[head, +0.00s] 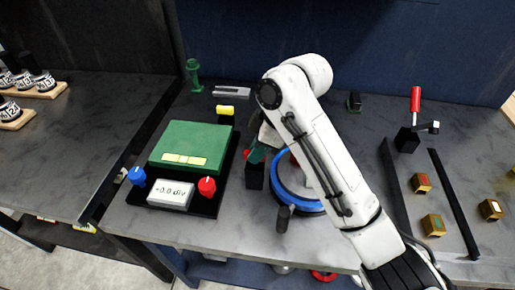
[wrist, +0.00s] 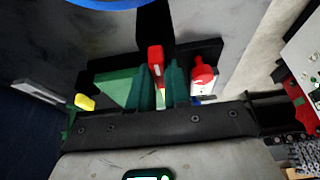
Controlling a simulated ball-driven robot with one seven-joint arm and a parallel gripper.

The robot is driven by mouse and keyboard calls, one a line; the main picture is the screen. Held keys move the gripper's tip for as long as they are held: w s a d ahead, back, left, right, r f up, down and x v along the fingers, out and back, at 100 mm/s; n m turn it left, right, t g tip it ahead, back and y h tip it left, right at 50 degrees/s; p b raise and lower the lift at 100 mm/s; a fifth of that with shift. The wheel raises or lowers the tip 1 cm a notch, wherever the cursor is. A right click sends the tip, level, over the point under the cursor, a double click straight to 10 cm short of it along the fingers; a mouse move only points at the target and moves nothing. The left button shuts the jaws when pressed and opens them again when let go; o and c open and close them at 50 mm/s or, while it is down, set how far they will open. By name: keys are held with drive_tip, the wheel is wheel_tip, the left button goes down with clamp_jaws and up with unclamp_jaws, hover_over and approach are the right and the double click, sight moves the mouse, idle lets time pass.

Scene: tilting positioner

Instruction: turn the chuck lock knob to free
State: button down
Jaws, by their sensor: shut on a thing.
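The chuck lock knob appears to be the small red knob (wrist: 155,56) between my gripper's green fingertips in the wrist view. In the head view only a bit of its red (head: 247,154) shows beside the fingers. It sits at a black post (head: 255,178), next to the blue-ringed round chuck (head: 284,194). My gripper (head: 259,152) is at the top of the post, shut on the knob. In the wrist view my gripper (wrist: 157,88) points toward the post. My arm hides much of the chuck, and I cannot read any lock marking.
Left of the post is a green-topped device (head: 190,142) with a blue knob (head: 137,176), another red knob (head: 207,187) and a display (head: 170,194) reading +0.0 div. A dark upright peg (head: 284,218) stands in front. A red-handled lever (head: 415,98) stands at right.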

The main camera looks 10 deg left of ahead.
drive_tip(key=n+g+p, duration=0.1)
drive_tip(key=n, duration=0.2)
drive_tip(key=shift+w+f+n+g, duration=0.1)
drive_tip(key=shift+n+g, duration=0.2)
drive_tip(key=shift+n, duration=0.1)
drive_tip(key=n+g, duration=0.1)
drive_tip(key=n, duration=0.1)
drive_tip(key=n+h, duration=0.1)
drive_tip(key=n, duration=0.2)
drive_tip(key=shift+w+a+g, duration=0.1)
drive_tip(key=shift+g, duration=0.3)
drive_tip(key=n+h+p, duration=0.1)
drive_tip(key=n, duration=0.1)
drive_tip(key=n+g, duration=0.1)
drive_tip(key=n, duration=0.2)
drive_tip(key=shift+h+p, duration=0.35)
drive_tip(key=shift+h, duration=0.05)
drive_tip(key=shift+a+f+n+h+p, duration=0.15)
drive_tip(key=shift+n+h+p, duration=0.5)
drive_tip(key=shift+n, duration=1.45)
drive_tip(key=shift+h, duration=0.25)
